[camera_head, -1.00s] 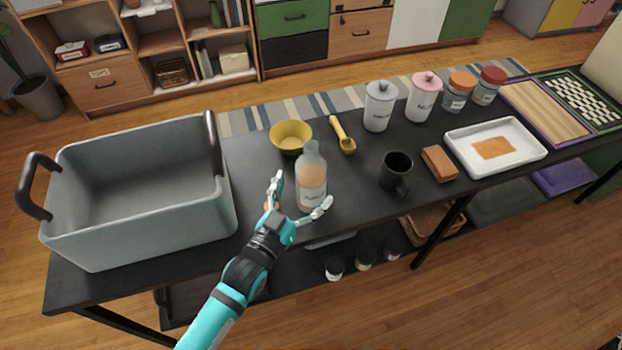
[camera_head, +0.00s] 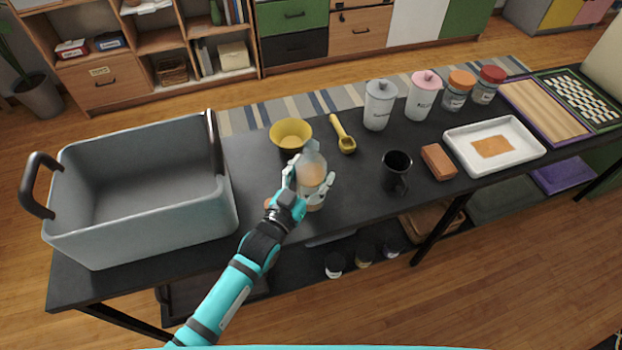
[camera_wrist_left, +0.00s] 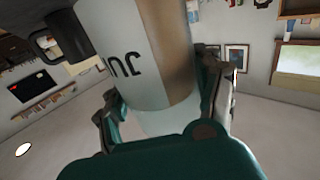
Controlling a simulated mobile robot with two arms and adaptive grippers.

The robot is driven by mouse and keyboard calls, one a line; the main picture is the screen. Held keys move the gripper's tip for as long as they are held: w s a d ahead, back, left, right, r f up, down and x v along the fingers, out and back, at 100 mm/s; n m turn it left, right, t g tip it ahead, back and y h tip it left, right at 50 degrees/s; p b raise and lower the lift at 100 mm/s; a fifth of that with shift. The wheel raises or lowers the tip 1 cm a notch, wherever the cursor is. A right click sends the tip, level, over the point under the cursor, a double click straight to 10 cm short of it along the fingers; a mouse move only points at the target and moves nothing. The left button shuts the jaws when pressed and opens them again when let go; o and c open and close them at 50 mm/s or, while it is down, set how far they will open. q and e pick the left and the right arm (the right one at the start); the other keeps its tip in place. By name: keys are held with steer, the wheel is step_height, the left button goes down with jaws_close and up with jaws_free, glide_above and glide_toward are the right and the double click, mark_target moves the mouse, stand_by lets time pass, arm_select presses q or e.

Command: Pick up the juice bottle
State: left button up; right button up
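The juice bottle (camera_head: 313,172) is clear with an orange-brown content and a pale label, upright at the front of the black table, left of the black mug. My left gripper (camera_head: 310,188) comes in from the front left with its fingers around the bottle's sides, shut on it. The left wrist view shows the bottle (camera_wrist_left: 140,55) close up between the two fingers (camera_wrist_left: 165,105), dark letters on its label. My right gripper is not in view.
A grey crate (camera_head: 140,225) stands left on the table (camera_head: 255,185). A yellow bowl (camera_head: 291,134) and yellow scoop (camera_head: 342,135) are behind the bottle. A black mug (camera_head: 396,171), brown block (camera_head: 438,161), white tray (camera_head: 526,150) and lidded canisters (camera_head: 380,104) are to the right.

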mark_target(311, 164)
arm_select(q)
steer(key=c, duration=0.9)
steer(key=shift+r, duration=0.1)
steer(key=shift+c, duration=0.5)
steer(key=shift+r, duration=0.1)
steer(key=shift+r, duration=0.5)
step_height(311, 164, up, 2)
steer(key=shift+r, duration=0.1)
steer(key=s+d+r+b, duration=0.1)
steer(key=s+d, duration=0.1)
steer(key=s, duration=1.4)
steer(key=shift+d+r+b, duration=0.2)
steer(key=shift+r+b, duration=0.1)
steer(key=shift+b, duration=0.1)
